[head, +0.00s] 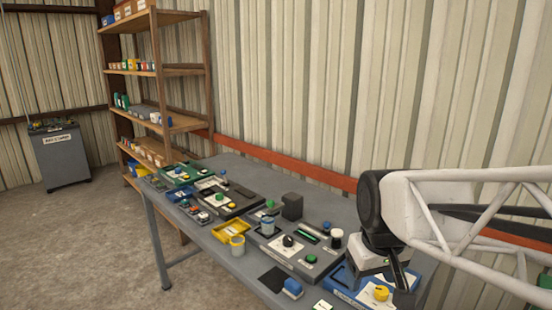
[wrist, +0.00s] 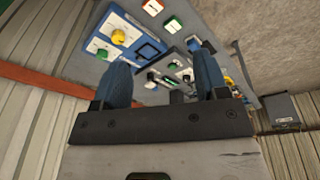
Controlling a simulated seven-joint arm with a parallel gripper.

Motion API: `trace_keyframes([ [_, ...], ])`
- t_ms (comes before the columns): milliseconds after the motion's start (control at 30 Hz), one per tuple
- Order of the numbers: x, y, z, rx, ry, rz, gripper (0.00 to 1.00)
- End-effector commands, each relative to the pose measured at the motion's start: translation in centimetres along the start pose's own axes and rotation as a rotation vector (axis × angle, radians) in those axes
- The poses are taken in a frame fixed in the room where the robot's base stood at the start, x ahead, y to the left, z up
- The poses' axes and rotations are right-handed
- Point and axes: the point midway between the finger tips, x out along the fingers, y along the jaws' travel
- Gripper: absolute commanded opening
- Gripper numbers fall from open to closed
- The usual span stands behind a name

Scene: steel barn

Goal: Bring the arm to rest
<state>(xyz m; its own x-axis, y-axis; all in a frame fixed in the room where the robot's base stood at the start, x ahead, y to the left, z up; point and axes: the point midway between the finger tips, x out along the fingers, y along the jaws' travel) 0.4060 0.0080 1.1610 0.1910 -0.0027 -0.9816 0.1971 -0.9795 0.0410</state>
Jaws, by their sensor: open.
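My arm reaches in from the right in the head view, with my gripper (head: 402,284) over the near right end of the grey table (head: 240,262), above a blue panel (head: 345,285) with a yellow knob (head: 381,293). In the wrist view my gripper (wrist: 167,75) shows two blue-padded fingers set wide apart with nothing between them. The blue panel (wrist: 137,28) and its yellow knob (wrist: 118,37) lie beyond the left finger. In the head view the fingertips are partly hidden, and I cannot tell how far above the panel they are.
A wooden shelf (head: 160,72) stands behind at left. A corrugated wall (head: 300,80) runs along the back.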

Motion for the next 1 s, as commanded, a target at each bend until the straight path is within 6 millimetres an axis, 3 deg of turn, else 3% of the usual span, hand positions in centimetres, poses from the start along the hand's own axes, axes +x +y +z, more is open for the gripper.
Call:
trace_keyframes([
  [200, 0.0, -0.4, 5.6, 0.127, 0.024, 0.008, 0.67],
  [400, 0.3, -0.7, 8.6, 0.202, 0.037, 0.011, 0.67],
  [1000, 0.5, -0.8, 9.4, 0.222, 0.039, 0.011, 0.67],
])
